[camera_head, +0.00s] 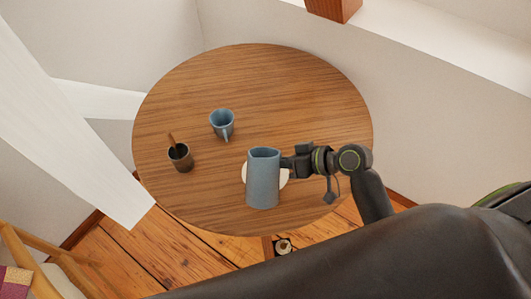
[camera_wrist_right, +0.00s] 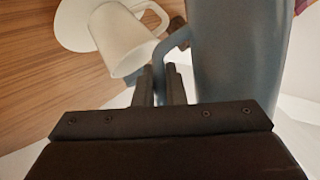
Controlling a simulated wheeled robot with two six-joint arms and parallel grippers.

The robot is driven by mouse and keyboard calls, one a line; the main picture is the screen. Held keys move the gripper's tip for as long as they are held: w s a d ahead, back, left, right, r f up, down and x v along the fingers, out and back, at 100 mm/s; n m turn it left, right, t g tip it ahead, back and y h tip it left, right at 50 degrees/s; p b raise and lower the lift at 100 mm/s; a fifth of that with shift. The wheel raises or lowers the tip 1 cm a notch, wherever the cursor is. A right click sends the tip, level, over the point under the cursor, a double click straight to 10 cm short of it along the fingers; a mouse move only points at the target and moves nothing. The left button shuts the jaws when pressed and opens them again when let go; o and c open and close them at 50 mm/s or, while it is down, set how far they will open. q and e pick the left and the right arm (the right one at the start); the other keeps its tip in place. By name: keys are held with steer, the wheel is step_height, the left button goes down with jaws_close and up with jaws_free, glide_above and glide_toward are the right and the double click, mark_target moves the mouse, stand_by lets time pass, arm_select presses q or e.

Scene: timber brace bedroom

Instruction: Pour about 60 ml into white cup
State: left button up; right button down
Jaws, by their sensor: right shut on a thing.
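A blue-grey pitcher (camera_head: 263,182) is near the table's front edge in the head view, its open mouth up, looking about upright. My right gripper (camera_head: 288,164) is shut on its handle (camera_wrist_right: 177,42). The pitcher body (camera_wrist_right: 238,50) fills the right of the wrist view. No stream of liquid shows, and the cup's inside is hidden. My left gripper is out of view.
A blue mug (camera_head: 222,124) stands left of centre on the round wooden table (camera_head: 300,90). A dark cup (camera_head: 181,160) with a brown stick in it is at the left. The table's far and right parts are clear. A white slanted beam (camera_head: 70,110) passes the left edge.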

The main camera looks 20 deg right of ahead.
steer(key=shift+w+r+m+g+p, duration=0.1)
steer(key=shift+r+m+g+p, duration=0.3)
steer(key=shift+p, duration=0.4)
steer(key=shift+s+a+r+m+g+y+p, duration=0.2)
steer(key=shift+s+m+g+y+p, duration=0.3)
steer(key=shift+g+p, duration=0.45)
steer(key=shift+s+f+m, duration=0.1)
steer(key=shift+f+m, duration=0.2)
steer(key=shift+f, duration=0.05)
steer(key=shift+s+a+f+m+g, duration=0.15)
steer(key=shift+s+f+m+g, duration=0.05)
steer(key=shift+f+m+g, duration=0.1)
steer(key=shift+s+a+f+m+g+y+b, duration=0.1)
steer(key=shift+s+f+m+g+y+b, duration=0.25)
steer(key=shift+f+g, duration=0.2)
steer(key=shift+s, duration=0.1)
steer(key=shift+r+m+g+y+p, duration=0.15)
steer(key=shift+m+g+y+p, duration=0.15)
steer(key=shift+p, duration=0.2)
stand_by(0.6)
